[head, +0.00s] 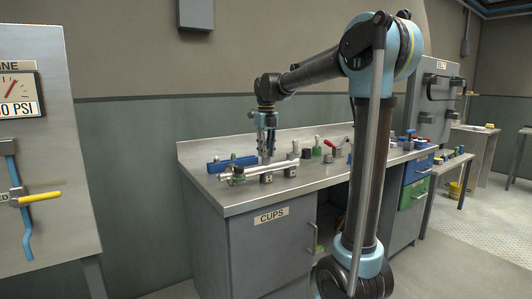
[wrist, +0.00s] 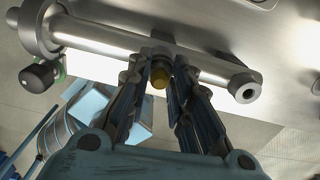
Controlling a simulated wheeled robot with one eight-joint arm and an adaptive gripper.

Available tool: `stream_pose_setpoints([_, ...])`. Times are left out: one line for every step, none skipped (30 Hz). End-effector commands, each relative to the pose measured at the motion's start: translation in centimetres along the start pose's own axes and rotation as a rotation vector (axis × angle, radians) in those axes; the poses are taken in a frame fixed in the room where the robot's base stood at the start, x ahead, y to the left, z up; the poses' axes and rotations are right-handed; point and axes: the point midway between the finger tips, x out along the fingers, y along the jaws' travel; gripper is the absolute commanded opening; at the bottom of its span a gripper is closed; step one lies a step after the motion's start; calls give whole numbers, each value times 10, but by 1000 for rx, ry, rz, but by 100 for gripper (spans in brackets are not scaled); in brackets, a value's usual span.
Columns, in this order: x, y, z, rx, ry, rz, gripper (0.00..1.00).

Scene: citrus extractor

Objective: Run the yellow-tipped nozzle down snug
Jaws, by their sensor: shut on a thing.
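In the wrist view, the yellow-tipped nozzle (wrist: 159,79) stands on a horizontal steel tube (wrist: 105,38), with its tip toward the camera. My gripper (wrist: 164,72) has a finger on each side of the nozzle and is shut on it. In the head view, my gripper (head: 267,156) points down over the same tube (head: 278,167), which rests on dark blocks on the bench. The nozzle is hidden there by the fingers. How the nozzle's base meets the tube is hard to see.
A dark knob (wrist: 39,75) sticks out near the tube's flanged left end. A blue block (head: 232,163) lies behind the tube on the steel bench (head: 225,195). A red-handled item (head: 331,146) and several small parts stand to the right. The bench's front left is clear.

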Motion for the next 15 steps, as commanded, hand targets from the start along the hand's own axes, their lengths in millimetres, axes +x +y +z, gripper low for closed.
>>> stream_pose_setpoints([0, -2, 1, 2, -1, -4, 6])
stream_pose_setpoints([0, -2, 0, 1, -1, -4, 27])
stream_pose_setpoints([0, -2, 0, 1, -1, -3, 31])
stream_pose_setpoints([0, -2, 0, 1, -1, -3, 31])
stream_pose_setpoints([0, -2, 0, 1, -1, -3, 31])
stream_pose_setpoints([0, -1, 0, 1, -1, -2, 31])
stream_pose_setpoints([0, -1, 0, 0, -1, -2, 31])
stream_pose_setpoints([0, -1, 0, 0, -1, -2, 31])
stream_pose_setpoints([0, -1, 0, 0, -1, -2, 31])
stream_pose_setpoints([0, -1, 0, 0, -1, -2, 31])
stream_pose_setpoints([0, -1, 0, -1, 0, -1, 31])
stream_pose_setpoints([0, -1, 0, -7, 0, -1, 31])
stream_pose_setpoints([0, 0, 0, -18, 0, -1, 31])
stream_pose_setpoints([0, 0, 0, -35, 0, -1, 31])
stream_pose_setpoints([0, 0, 0, -62, 0, -1, 31])
